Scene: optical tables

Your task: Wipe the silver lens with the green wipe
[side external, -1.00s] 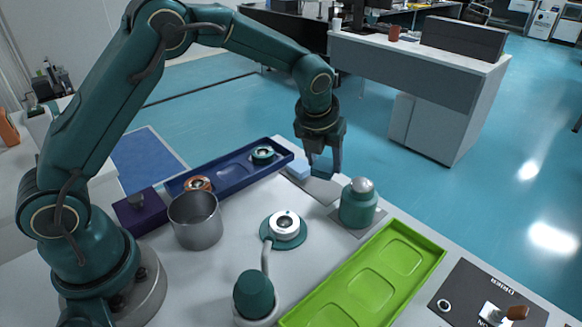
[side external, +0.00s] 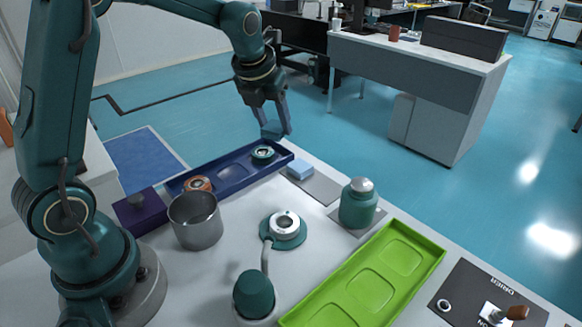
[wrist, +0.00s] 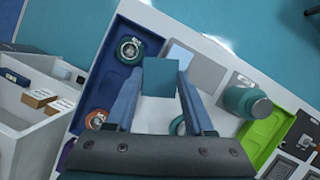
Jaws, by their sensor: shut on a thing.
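My gripper (side external: 274,128) is shut on the green wipe (side external: 271,131), a small teal square, held in the air above the far end of the blue tray. In the wrist view the wipe (wrist: 160,77) sits between the fingertips. The silver lens (side external: 284,222) rests on a round teal holder at the middle of the table, well apart from the gripper. In the wrist view my gripper mostly hides that holder. A teal-ringed lens (side external: 263,153) and an orange-ringed lens (side external: 198,184) lie in the blue tray (side external: 228,177).
A light blue wipe (side external: 300,169) lies on a grey pad (side external: 322,187). A teal bottle (side external: 358,206) with a silver top stands beside it. A metal pot (side external: 195,221), purple box (side external: 140,211), green tray (side external: 360,283) and drier panel (side external: 475,291) surround the holder.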

